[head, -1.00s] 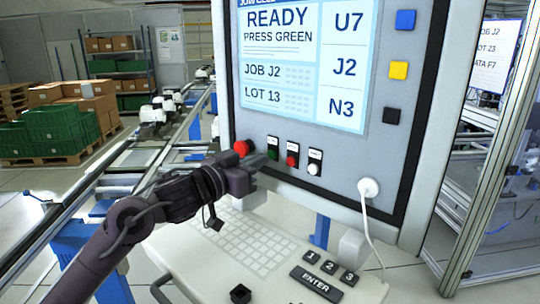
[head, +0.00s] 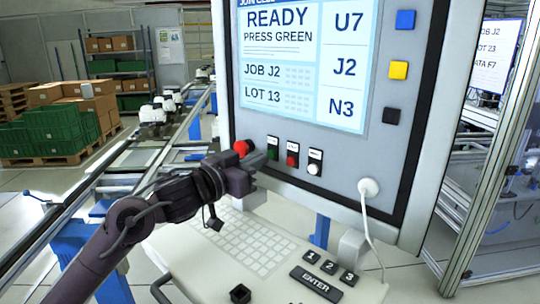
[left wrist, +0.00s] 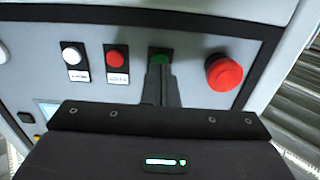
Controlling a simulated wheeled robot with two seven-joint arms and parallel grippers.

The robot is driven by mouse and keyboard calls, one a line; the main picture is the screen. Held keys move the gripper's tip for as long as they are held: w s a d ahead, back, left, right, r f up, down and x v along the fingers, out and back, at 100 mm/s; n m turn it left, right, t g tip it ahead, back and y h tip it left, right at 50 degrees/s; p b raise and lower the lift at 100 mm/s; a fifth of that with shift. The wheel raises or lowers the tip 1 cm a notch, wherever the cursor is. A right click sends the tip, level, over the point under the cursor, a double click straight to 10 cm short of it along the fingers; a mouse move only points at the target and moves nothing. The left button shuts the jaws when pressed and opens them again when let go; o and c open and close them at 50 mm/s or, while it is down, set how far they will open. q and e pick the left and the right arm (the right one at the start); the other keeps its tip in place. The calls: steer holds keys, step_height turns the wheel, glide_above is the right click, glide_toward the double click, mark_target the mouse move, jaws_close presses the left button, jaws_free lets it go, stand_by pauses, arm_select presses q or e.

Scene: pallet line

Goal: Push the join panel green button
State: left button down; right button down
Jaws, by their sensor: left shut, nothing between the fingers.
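The join panel (head: 236,92) stands upright ahead, with its screen (head: 300,65) reading "READY PRESS GREEN", "JOB J2" and "LOT 13". The green button (head: 272,154) is on its lower strip, between the red mushroom button (head: 243,148) and a smaller red button (head: 292,160). My left gripper (head: 262,160) is shut and empty, just in front of the green button. In the left wrist view its fingertips (left wrist: 159,72) line up with the green button (left wrist: 158,57) and cover its lower part. I cannot tell whether they touch. My right gripper is not in view.
A white button (head: 313,168) sits right of the small red one. Below is a keyboard shelf (head: 275,285) with number keys and an ENTER key (head: 316,283). A white cable (head: 370,220) hangs from the panel. A conveyor (head: 120,175) runs at left, near green crates (head: 50,128).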

arm_select(q)
steer(key=shift+p, duration=0.3)
steer(key=shift+x, duration=1.05)
stand_by(1.1)
steer(key=shift+s+a, duration=0.1)
steer(key=shift+s, duration=0.05)
steer(key=p+v, duration=0.1)
steer(key=v, duration=0.3)
steer(key=shift+s+a, duration=0.25)
stand_by(0.3)
steer(key=shift+f, duration=0.1)
